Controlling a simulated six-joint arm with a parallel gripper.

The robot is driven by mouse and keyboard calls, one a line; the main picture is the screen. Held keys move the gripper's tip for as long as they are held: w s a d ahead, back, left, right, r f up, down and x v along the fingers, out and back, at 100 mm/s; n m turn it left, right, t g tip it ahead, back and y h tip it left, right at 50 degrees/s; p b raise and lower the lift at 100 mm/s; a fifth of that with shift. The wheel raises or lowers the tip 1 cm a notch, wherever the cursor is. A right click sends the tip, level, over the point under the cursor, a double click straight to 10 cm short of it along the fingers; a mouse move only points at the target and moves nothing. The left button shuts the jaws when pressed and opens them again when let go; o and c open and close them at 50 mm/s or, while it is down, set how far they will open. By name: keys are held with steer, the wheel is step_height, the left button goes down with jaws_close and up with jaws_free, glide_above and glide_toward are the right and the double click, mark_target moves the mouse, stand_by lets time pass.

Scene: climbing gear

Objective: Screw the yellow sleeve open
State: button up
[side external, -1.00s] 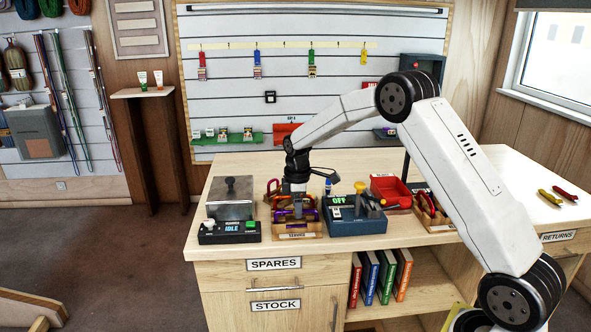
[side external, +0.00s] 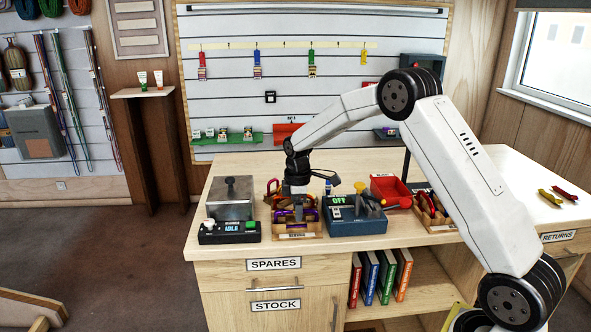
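My gripper (side external: 298,212) points straight down into a small wooden tray (side external: 297,235) on the bench, among the carabiners there. A purple carabiner (side external: 283,216) lies in the tray close by the fingers. Red and orange gear (side external: 274,199) shows just behind and to the left of it. I cannot make out a yellow sleeve; it may be hidden by the gripper or too small to tell. The fingertips are too small and covered to show whether they are open or shut.
A blue device reading OFF (side external: 357,216) with a yellow knob stands close on the right. A red bin (side external: 390,188) is behind it.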

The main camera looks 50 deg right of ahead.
steer(key=shift+f, duration=1.35)
steer(key=shift+w+d, duration=0.5)
steer(key=shift+r, duration=0.1)
stand_by(0.4)
steer(key=shift+w+r, duration=0.1)
steer(key=shift+r, duration=1.25)
steer(key=shift+s+a, duration=0.55)
steer(key=shift+a, duration=0.05)
